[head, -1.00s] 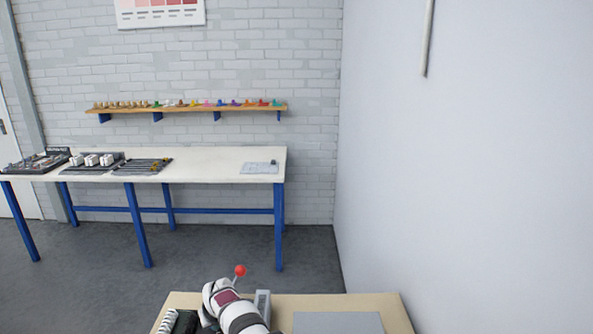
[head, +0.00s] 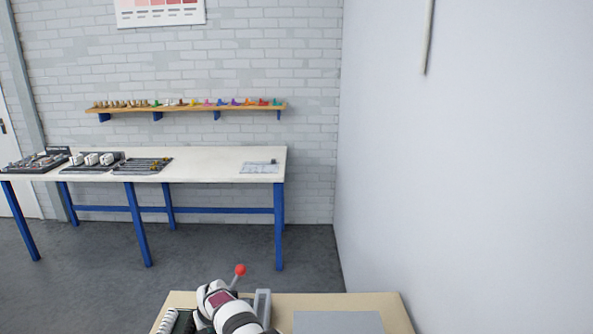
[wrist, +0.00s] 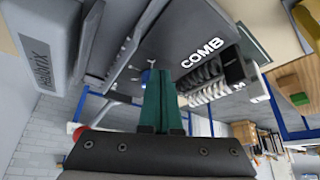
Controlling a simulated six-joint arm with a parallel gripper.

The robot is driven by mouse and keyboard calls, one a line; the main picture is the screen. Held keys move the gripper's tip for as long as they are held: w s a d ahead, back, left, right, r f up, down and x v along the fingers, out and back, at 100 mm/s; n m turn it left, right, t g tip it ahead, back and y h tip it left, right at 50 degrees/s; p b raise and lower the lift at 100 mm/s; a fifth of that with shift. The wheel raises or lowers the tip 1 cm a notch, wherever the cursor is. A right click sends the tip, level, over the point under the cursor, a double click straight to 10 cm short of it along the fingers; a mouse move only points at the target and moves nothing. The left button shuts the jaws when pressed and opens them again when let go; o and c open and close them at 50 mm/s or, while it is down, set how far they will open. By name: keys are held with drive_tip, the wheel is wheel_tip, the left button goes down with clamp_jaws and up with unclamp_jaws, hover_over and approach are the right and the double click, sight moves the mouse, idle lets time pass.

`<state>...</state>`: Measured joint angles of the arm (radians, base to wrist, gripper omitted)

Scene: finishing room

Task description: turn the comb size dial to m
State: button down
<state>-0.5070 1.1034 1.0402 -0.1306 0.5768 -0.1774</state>
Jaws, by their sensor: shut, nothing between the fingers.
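My gripper (wrist: 160,78) shows in the wrist view with its two green fingers shut together and nothing between them. The label COMB (wrist: 202,52) is on a dark grey machine (wrist: 120,35) beyond and right of the fingertips. I cannot tell for sure whether this part is the comb size dial. The fingertips look apart from it, to its left. In the head view my arm hides the gripper.
A lever with a red knob (head: 240,270) stands up beside my arm. A flat grey panel (head: 338,322) lies on the near wooden table (head: 395,312). A white bench (head: 215,165) with several trays stands at the back wall, with open floor between.

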wheel_tip(320, 180, up, 6)
drive_tip(key=shift+f, duration=0.1)
drive_tip(key=f, duration=0.4)
drive_tip(key=d+f, duration=0.1)
drive_tip(key=f, duration=0.1)
drive_tip(key=shift+w+d, duration=0.1)
drive_tip(key=shift+w, duration=0.3)
drive_tip(key=shift+w, duration=0.2)
idle(0.5)
